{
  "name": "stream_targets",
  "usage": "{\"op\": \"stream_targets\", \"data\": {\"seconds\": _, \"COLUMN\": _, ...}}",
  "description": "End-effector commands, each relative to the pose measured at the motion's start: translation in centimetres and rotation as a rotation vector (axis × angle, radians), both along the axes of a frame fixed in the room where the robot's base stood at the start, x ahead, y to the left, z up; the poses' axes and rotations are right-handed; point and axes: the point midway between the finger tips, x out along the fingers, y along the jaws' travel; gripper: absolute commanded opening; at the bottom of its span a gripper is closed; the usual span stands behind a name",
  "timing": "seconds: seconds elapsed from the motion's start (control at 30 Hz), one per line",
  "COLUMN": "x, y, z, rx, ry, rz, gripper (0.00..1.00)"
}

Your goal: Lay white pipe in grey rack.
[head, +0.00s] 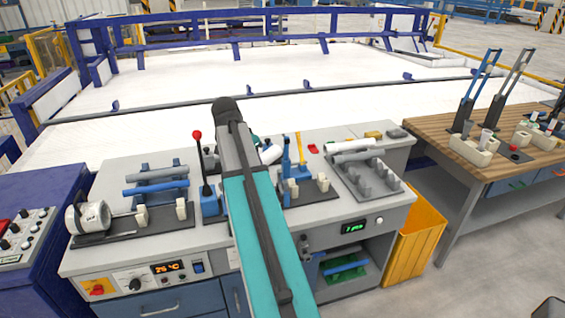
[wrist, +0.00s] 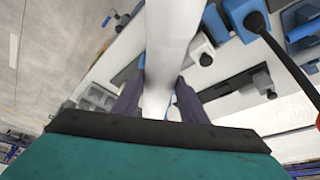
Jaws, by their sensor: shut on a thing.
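The white pipe (wrist: 170,45) fills the middle of the wrist view and runs between the two dark fingers of my gripper (wrist: 160,102). My gripper is shut on it. In the head view, my arm hides most of the gripper, and a short tilted part of the white pipe (head: 270,155) shows just right of the arm, above the bench. The grey rack (head: 366,191) stands on the bench to the right, with several upright posts. A light pipe (head: 345,146) and a grey pipe (head: 357,157) lie at its back. The held pipe is left of this rack, apart from it.
A lever with a red knob (head: 197,136) stands left of my arm. A blue clamp fixture (head: 287,165) stands between my arm and the rack. A blue pipe (head: 155,188) lies on the bench's left part. A wooden table (head: 485,160) is at far right.

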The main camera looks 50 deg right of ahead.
Motion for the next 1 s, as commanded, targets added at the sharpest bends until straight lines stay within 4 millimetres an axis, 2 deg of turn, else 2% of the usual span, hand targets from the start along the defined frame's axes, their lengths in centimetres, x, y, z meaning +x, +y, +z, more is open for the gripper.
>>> {"op": "stream_targets", "data": {"seconds": 0.03, "x": 1.0, "y": 1.6, "z": -0.3, "rx": 0.0, "ry": -0.001, "rz": 0.036, "gripper": 0.13}}
{"op": "stream_targets", "data": {"seconds": 0.2, "x": 3.9, "y": 6.6, "z": -0.7, "rx": 0.001, "ry": -0.001, "rz": 0.153, "gripper": 0.13}}
{"op": "stream_targets", "data": {"seconds": 0.5, "x": 8.0, "y": 16.2, "z": -1.5, "rx": 0.003, "ry": 0.0, "rz": 0.383, "gripper": 0.13}}
{"op": "stream_targets", "data": {"seconds": 0.8, "x": 10.4, "y": 26.5, "z": -2.2, "rx": 0.006, "ry": 0.001, "rz": 0.663, "gripper": 0.13}}
{"op": "stream_targets", "data": {"seconds": 1.0, "x": 11.0, "y": 34.0, "z": -2.7, "rx": 0.006, "ry": 0.002, "rz": 0.908, "gripper": 0.13}}
